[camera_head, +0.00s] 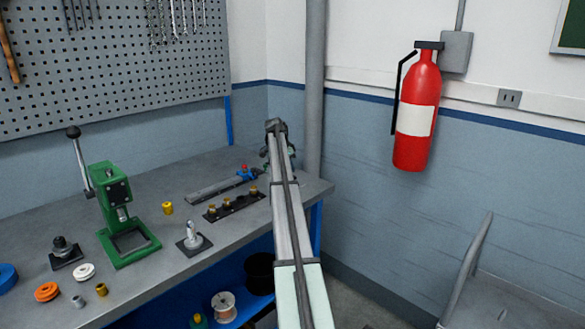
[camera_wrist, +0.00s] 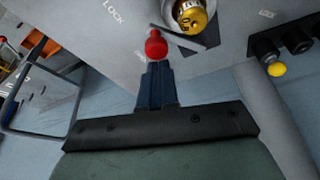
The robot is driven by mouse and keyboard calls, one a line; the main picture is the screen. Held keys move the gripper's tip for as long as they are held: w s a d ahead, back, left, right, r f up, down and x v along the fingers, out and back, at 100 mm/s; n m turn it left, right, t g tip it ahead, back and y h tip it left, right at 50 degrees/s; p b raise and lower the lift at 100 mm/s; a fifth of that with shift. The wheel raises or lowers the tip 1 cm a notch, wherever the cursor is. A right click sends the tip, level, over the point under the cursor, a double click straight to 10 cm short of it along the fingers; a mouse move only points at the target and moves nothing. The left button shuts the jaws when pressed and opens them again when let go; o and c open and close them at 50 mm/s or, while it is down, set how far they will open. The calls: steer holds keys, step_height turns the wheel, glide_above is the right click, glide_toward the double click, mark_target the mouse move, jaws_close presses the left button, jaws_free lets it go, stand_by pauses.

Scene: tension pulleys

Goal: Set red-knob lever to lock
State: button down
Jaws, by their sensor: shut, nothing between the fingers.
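The red knob (camera_wrist: 155,46) shows at upper centre in the wrist view, at the end of a dark lever (camera_wrist: 185,41) beside a brass cylinder (camera_wrist: 190,16). A LOCK label (camera_wrist: 113,14) is on the grey surface up and left of the knob. Another small label by the knob is partly hidden and unreadable. My gripper (camera_wrist: 156,66) is shut and empty, its dark fingertips right at the knob's lower edge. I cannot tell whether they touch it. In the head view my arm hides the gripper and this lever cannot be made out clearly.
A second label (camera_wrist: 267,14) and a yellow knob (camera_wrist: 277,69) by black cylinders lie to the right in the wrist view. The workbench (camera_head: 165,232) holds a green press (camera_head: 118,205) and a dark block with brass posts (camera_head: 235,204). A pegboard (camera_head: 130,75) stands behind.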

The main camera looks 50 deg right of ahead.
steer(key=shift+w+a, duration=0.3)
steer(key=shift+a, duration=0.05)
stand_by(0.5)
steer(key=shift+d, duration=0.1)
steer(key=shift+s+d+r, duration=0.1)
steer(key=shift+s+d, duration=0.2)
steer(key=shift+d, duration=0.2)
step_height(320, 180, up, 10)
steer(key=shift+a, duration=0.25)
steer(key=shift+w, duration=0.1)
stand_by(0.3)
